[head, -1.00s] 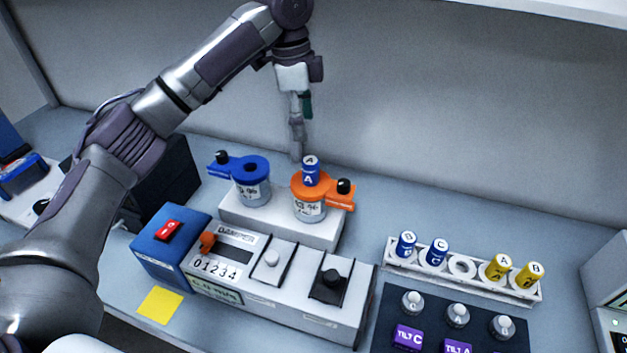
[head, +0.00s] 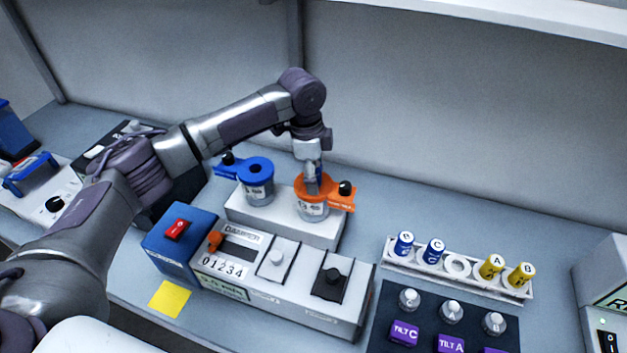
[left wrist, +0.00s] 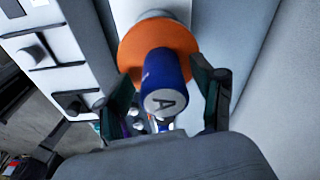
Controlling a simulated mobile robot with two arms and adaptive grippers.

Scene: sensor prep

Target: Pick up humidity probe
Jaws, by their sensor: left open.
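The blue humidity probe marked A (left wrist: 164,85) stands in the orange-topped jar (left wrist: 132,50). In the head view my left gripper (head: 312,185) is directly over the orange-topped jar (head: 311,208) and hides most of the probe. In the left wrist view my left gripper (left wrist: 162,98) is open, with one finger on each side of the probe and gaps between them and it. My right gripper is not in view. Other blue probes, B (head: 403,243) and C (head: 433,251), stand in the white rack (head: 458,278).
A blue-topped jar (head: 257,180) stands left of the orange one on a white block (head: 285,222). The damper box (head: 290,290) lies in front. Yellow probes (head: 491,266) share the rack. A dark tilt panel (head: 400,338) is at front right.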

